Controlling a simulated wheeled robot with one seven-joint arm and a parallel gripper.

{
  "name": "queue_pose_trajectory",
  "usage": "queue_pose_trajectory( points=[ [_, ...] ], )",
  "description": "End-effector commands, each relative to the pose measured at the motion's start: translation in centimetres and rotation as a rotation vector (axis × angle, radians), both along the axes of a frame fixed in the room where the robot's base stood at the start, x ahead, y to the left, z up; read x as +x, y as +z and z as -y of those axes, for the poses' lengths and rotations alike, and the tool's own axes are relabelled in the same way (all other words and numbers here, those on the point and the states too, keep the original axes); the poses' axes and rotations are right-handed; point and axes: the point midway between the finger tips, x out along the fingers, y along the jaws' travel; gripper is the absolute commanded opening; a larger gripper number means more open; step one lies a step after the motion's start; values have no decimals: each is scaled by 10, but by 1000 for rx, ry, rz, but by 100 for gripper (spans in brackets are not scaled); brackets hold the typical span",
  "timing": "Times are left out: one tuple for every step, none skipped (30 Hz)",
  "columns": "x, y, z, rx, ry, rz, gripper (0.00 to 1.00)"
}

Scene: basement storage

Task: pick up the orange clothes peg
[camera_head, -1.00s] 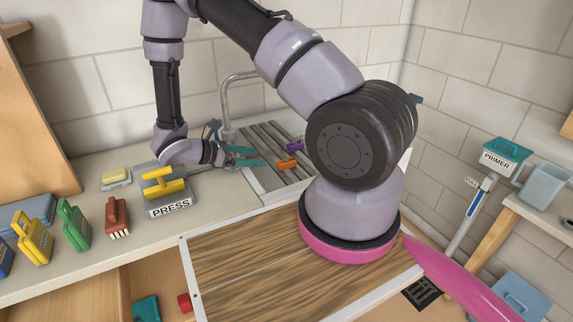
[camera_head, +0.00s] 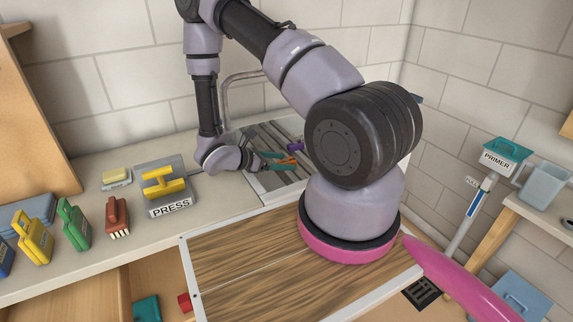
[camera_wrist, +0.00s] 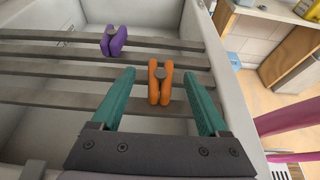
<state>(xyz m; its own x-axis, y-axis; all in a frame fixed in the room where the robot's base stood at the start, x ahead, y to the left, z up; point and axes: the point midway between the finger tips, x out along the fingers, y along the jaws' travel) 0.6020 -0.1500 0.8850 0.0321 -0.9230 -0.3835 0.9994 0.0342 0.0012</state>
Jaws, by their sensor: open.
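The orange clothes peg (camera_wrist: 160,85) sits on a grey slat of the rack in the wrist view, between and slightly beyond the teal fingertips. My gripper (camera_wrist: 158,80) is open, with one finger to each side of the peg and gaps showing on both sides.
The slatted rack (camera_wrist: 60,70) spans a pale basin. A tap (camera_head: 228,100) rises behind it.

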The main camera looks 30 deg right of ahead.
Motion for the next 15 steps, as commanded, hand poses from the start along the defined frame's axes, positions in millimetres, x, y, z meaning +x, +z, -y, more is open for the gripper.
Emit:
queue_pose_trajectory(
  points=[
    [0,0,1,0,0,0,78],
    [0,0,0,0,1,0,78],
    [0,0,0,0,1,0,78],
    [0,0,0,0,1,0,78],
    [0,0,0,0,0,0,78],
    [0,0,0,0,0,0,74],
    [0,0,0,0,0,0,62],
    [0,0,0,0,0,0,51],
    [0,0,0,0,0,0,35],
    [0,0,0,0,0,0,24],
    [0,0,0,0,0,0,12],
    [0,0,0,0,0,0,0],
    [0,0,0,0,0,1,0],
    [0,0,0,0,0,1,0],
    [0,0,0,0,0,1,0]
  ],
)
